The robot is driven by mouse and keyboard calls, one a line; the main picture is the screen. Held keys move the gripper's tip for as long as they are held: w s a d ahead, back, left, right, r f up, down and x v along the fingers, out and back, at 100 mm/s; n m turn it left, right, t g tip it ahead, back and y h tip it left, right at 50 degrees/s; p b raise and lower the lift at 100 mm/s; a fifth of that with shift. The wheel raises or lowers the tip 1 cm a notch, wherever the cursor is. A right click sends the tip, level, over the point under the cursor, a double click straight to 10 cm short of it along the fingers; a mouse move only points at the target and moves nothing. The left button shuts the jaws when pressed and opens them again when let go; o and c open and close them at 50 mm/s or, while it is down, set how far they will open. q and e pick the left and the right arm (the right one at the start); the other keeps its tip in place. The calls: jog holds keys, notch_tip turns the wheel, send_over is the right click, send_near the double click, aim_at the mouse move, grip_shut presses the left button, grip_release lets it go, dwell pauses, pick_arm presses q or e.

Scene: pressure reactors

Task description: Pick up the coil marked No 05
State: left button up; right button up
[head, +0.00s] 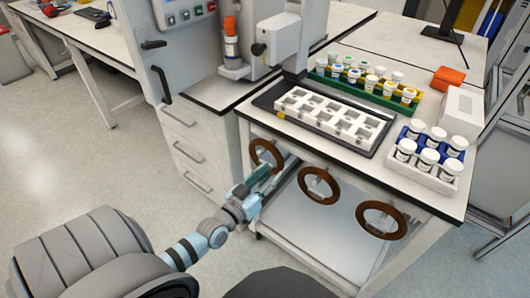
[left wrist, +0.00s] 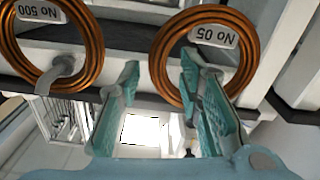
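The coil marked No 05 (left wrist: 162,75) is a brown-copper ring with a white label, upside down in the left wrist view. It appears to be the leftmost coil (head: 254,149) hanging at the bench front in the head view. My left gripper (left wrist: 158,70) is open and empty close to it. In the wrist view the coil's left rim lies between the two fingertips, and the right finger covers part of the ring. Contact cannot be told. In the head view my left gripper (head: 262,178) is just below this coil. My right gripper is not in view.
A coil marked No 500 (left wrist: 96,50) hangs on a hook beside it, seemingly the middle coil (head: 306,190) in the head view. A third coil (head: 362,222) hangs farther right. Vial racks and a black tray (head: 262,101) stand on the bench above. A drawer cabinet (head: 190,155) adjoins left.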

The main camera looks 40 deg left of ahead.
aim_at(278, 165)
pick_arm(q)
jog(key=w, duration=0.3)
jog(key=w+b, duration=0.1)
jog(key=w, duration=0.1)
jog(key=shift+w+a+r, duration=0.1)
jog(key=shift+w+r, duration=0.1)
jog(key=shift+r, duration=0.1)
jog(key=shift+s, duration=0.1)
grip_shut()
jog(key=shift+r, duration=0.15)
